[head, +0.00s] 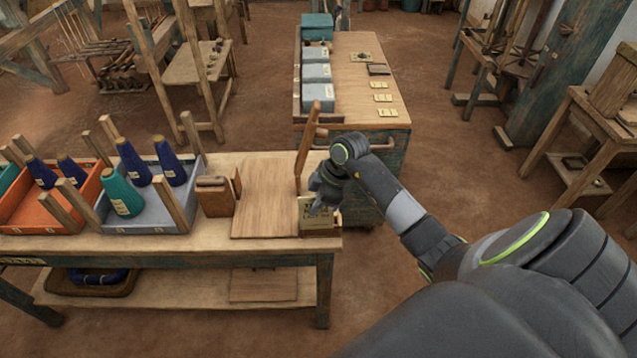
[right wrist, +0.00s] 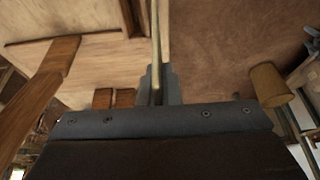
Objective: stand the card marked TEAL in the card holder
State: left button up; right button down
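My right gripper (head: 321,200) is over the front right corner of the wooden bench. It is shut on a yellowish card (head: 319,221) with dark lettering, too small for me to read surely. The card is upright, its face towards the head camera; I cannot tell whether its lower edge touches anything. In the right wrist view the card (right wrist: 156,45) shows edge-on between the fingers (right wrist: 158,85). A small brown wooden block (head: 214,197) stands left on the bench; I cannot tell whether it is the card holder. My left gripper is not in view.
On the bench (head: 270,247), an orange tray (head: 50,222) and a grey tray (head: 150,222) hold cones of yarn. A wooden board and an upright wooden post (head: 307,145) are close left of my gripper. The back table (head: 348,95) bears grey boxes and several yellow cards (head: 383,98).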

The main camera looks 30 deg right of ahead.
pick_arm(q)
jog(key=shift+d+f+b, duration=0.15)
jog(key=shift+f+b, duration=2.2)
jog(key=shift+b, duration=0.25)
pick_arm(e)
notch_tip(320, 180, down, 5)
jog(key=w+d, duration=0.2)
jog(key=d, duration=0.1)
jog(key=shift+f, duration=0.15)
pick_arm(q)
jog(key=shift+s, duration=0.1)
pick_arm(e)
jog(key=shift+w, duration=0.1)
jog(key=c, duration=1.6)
grip_release()
jog(key=shift+o, duration=0.2)
pick_arm(q)
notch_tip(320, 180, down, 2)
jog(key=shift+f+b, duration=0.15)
jog(key=shift+b, duration=0.95)
pick_arm(e)
jog(key=v, duration=1.7)
